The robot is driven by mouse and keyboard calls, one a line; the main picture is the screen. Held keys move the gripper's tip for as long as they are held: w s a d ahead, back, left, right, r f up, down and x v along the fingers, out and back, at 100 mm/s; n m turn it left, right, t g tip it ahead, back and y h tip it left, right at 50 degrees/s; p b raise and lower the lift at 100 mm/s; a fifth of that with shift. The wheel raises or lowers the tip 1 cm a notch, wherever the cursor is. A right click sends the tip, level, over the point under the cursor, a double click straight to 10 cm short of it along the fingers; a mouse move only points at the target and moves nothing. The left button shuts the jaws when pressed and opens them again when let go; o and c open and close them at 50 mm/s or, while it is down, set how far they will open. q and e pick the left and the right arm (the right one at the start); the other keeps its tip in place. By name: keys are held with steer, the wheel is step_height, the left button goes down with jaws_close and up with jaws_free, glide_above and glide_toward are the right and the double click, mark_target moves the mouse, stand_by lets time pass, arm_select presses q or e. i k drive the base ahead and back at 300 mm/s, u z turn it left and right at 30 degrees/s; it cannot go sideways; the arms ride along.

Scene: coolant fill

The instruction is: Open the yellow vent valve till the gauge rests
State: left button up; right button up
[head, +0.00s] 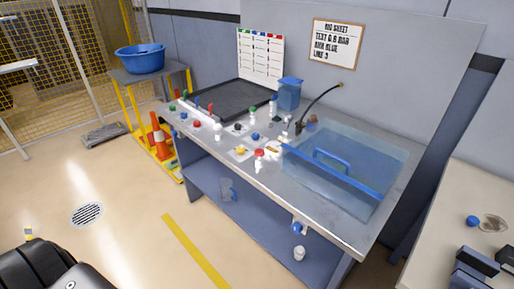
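A small yellow knob (241,149) sits on a pale plate near the front edge of the grey workbench (335,218); it looks like the yellow vent valve. A red-topped white fitting (259,154) stands just to its right, and a blue knob (255,136) is behind it. I cannot make out a gauge dial or needle for certain at this size. How far the yellow knob is turned is too small to tell. Neither of my grippers shows in the head view.
A clear blue-rimmed tank (345,175) fills the bench's right end, with a dark curved hose (318,101) beside it. A black tray (232,98) and a blue container (289,94) are at the back. Another table (458,203) stands right.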

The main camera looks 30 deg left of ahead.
mark_target(240, 150)
steer(key=z, duration=3.05)
steer(key=k, duration=1.8)
steer(key=u, duration=1.85)
